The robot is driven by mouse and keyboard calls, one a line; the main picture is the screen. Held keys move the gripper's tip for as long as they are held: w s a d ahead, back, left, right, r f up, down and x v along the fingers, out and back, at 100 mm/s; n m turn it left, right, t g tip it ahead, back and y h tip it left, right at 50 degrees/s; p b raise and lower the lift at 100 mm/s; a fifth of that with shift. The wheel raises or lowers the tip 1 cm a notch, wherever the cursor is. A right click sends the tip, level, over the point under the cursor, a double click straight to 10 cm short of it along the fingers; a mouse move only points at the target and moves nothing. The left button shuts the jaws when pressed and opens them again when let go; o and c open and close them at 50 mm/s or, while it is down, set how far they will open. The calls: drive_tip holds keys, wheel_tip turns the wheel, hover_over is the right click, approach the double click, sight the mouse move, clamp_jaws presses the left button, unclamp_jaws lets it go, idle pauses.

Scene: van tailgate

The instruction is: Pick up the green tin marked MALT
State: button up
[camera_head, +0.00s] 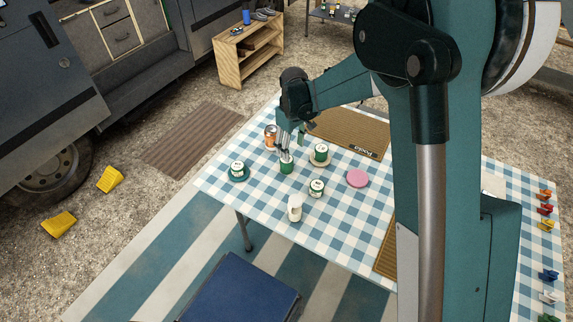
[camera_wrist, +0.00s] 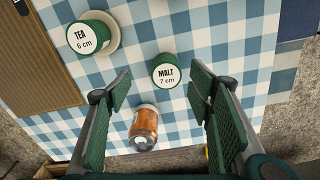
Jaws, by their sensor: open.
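The green tin marked MALT (camera_wrist: 166,72), with a white lid reading 7 cm, stands on the checked tablecloth in the wrist view. It lies just ahead of the fingertips of my gripper (camera_wrist: 160,88), roughly midway between them. My gripper is open and empty. In the head view my gripper (camera_head: 286,150) hangs directly above the green tin (camera_head: 287,167), partly covering its top. A green tin marked TEA (camera_wrist: 90,37), 6 cm, stands on a pale saucer (camera_wrist: 116,45) to the left in the wrist view. I cannot tell whether the fingers touch the MALT tin.
An orange can (camera_wrist: 143,125) stands close to the MALT tin, between my fingers in the wrist view. A tin (camera_head: 237,169), another tin (camera_head: 317,187), a white container (camera_head: 295,208) and a pink disc (camera_head: 357,178) stand around on the table. A brown mat (camera_head: 350,130) lies behind.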

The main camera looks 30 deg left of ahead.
sight(285, 168)
drive_tip(key=shift+s+a+f+n, duration=0.15)
drive_tip(key=shift+s+a+f, duration=0.05)
drive_tip(key=shift+a+f, duration=0.3)
drive_tip(key=shift+s+a+f+n, duration=0.15)
drive_tip(key=shift+s+a+f, duration=0.05)
drive_tip(key=shift+a+f, duration=0.3)
drive_tip(key=shift+f, duration=0.15)
drive_tip(key=shift+f, duration=1.15)
drive_tip(key=shift+f, duration=0.15)
drive_tip(key=shift+f+b, duration=0.7)
drive_tip(key=shift+f, duration=1.75)
drive_tip(key=c, duration=1)
